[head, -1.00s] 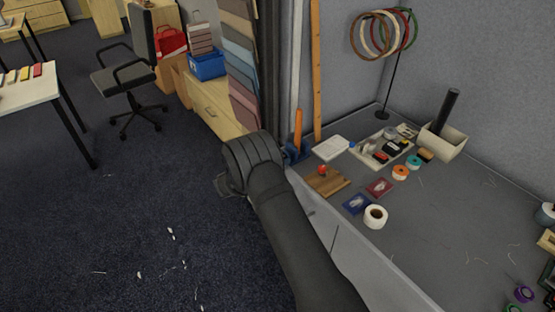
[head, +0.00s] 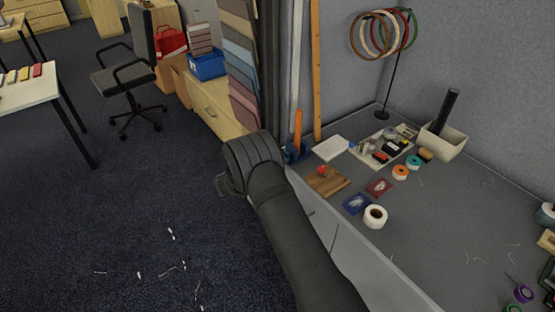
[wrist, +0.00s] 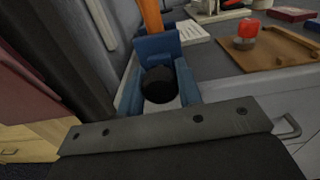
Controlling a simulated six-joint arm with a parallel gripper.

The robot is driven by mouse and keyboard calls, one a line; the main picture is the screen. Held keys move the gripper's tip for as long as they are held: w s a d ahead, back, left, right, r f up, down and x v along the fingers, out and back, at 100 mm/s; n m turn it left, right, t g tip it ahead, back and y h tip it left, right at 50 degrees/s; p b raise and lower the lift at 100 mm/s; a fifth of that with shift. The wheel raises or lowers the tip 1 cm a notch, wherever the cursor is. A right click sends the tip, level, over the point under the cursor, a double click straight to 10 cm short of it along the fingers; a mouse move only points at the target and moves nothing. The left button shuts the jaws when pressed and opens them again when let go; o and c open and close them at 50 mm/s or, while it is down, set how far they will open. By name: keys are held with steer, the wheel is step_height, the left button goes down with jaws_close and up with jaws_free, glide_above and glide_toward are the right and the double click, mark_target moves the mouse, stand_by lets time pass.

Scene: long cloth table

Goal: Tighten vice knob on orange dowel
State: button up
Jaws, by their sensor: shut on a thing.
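The blue vice (wrist: 158,50) is fixed at the left end of the table, and the orange dowel (wrist: 150,16) stands upright in it. They also show in the head view, the vice (head: 294,153) partly hidden behind my wrist and the dowel (head: 298,127) above it. The round black knob (wrist: 159,82) is on the near side of the vice. My gripper (wrist: 162,104) is at the knob and shut on it; the grey plate of my gripper hides the fingertips in part. In the head view my wrist hides the knob and the jaws.
A wooden board with a red-topped piece (wrist: 248,30) lies right of the vice, with a white pad (head: 331,147) behind it. A tray of small items (head: 385,147) and a tape roll (head: 375,216) are further right. Hanging sample boards (head: 237,60) stand close on the left.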

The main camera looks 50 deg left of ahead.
steer(key=m, duration=0.8)
steer(key=shift+m, duration=0.4)
steer(key=m, duration=0.4)
steer(key=shift+f, duration=0.1)
steer(key=shift+m, duration=2.4)
steer(key=o, duration=1)
steer(key=shift+d, duration=0.1)
steer(key=shift+c, duration=0.2)
steer(key=shift+f, duration=0.15)
